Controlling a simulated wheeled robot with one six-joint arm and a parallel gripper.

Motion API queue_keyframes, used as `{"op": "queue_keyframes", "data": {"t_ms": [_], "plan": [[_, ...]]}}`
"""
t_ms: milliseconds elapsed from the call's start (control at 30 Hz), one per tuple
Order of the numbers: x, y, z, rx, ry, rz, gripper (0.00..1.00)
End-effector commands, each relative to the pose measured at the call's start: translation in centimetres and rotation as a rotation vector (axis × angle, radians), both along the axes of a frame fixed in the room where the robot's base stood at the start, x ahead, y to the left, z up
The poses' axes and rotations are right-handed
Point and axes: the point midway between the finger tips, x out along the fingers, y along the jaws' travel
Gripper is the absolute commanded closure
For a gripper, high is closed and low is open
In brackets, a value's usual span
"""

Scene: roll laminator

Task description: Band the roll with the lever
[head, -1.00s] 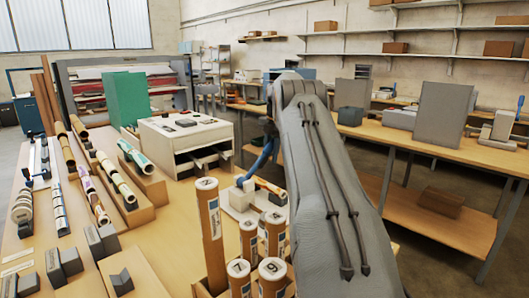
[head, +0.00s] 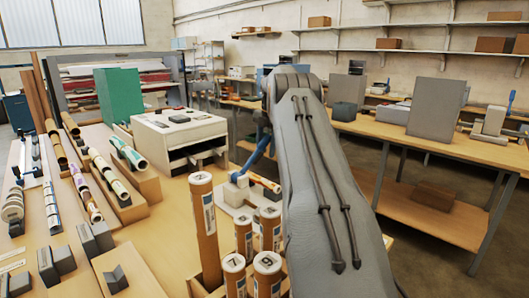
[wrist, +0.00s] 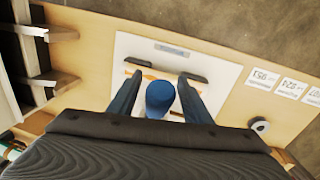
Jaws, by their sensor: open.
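The blue lever (head: 253,156) rises at a tilt from a small white bander (head: 236,196) on the wooden table in the head view. A brown roll (head: 263,183) lies at the bander, partly hidden by my arm. In the wrist view the lever's rounded blue end (wrist: 160,97) shows between the two fingers of my gripper (wrist: 160,77). The fingers are apart, one on each side of the lever; contact with it cannot be told. The bander's white plate (wrist: 220,74) lies beyond them. In the head view my arm hides most of the gripper.
Several upright numbered tubes (head: 205,235) stand in front of the bander, close to my arm. A white open-fronted box (head: 178,133) and a green block (head: 118,95) stand behind. Rolls and grey blocks fill the table's left. White labels (wrist: 290,86) lie at the right in the wrist view.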

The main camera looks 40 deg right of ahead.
Motion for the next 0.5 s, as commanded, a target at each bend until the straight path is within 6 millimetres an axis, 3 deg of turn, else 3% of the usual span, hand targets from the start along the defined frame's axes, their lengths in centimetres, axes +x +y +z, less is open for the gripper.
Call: {"op": "queue_keyframes", "data": {"t_ms": [300, 500], "plan": [[-0.5, -0.1, 4.8, -0.001, -0.001, 0.000, 0.55], [-0.7, -0.2, 6.4, 0.000, -0.001, 0.000, 0.55]]}}
